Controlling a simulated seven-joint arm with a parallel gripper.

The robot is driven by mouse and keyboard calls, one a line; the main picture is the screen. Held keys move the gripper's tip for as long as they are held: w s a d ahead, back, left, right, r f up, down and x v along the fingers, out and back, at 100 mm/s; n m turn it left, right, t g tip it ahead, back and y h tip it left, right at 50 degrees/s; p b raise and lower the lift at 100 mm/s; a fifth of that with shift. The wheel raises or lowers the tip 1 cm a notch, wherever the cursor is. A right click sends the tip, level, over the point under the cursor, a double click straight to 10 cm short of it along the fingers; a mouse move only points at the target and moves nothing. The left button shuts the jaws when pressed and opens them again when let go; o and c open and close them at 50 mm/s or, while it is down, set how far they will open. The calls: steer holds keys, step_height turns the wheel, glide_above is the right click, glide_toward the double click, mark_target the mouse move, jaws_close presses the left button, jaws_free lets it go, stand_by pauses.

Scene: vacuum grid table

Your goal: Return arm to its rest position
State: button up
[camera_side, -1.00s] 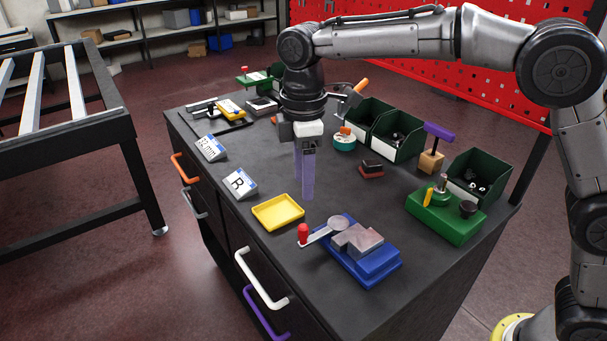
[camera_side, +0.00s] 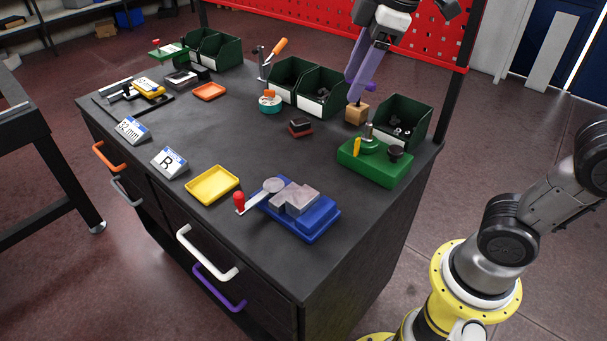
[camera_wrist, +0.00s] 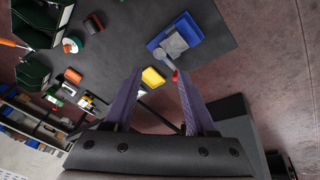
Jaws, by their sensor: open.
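My gripper (camera_side: 360,75) is raised at the upper right of the side view, in front of the red perforated panel. Its purple fingers point down and left, and part of the arm is cut off by the top edge. In the wrist view my gripper (camera_wrist: 156,90) has its two purple fingers well apart with nothing between them at the tips. The dark worktable (camera_side: 235,150) lies below, seen from high up in the wrist view.
On the table are a blue fixture (camera_side: 310,225), a yellow tray (camera_side: 212,185), a green fixture (camera_side: 375,170), a wooden block (camera_side: 357,113) and dark green bins (camera_side: 322,92). The red panel (camera_side: 300,25) stands behind.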

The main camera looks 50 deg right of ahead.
steer(key=s+d+f+m+t, duration=0.1)
steer(key=s+d+f+m, duration=0.3)
steer(key=s+f+m, duration=0.4)
steer(key=shift+s+f+t+h, duration=0.35)
steer(key=shift+s+f, duration=1.05)
steer(key=shift+s, duration=1)
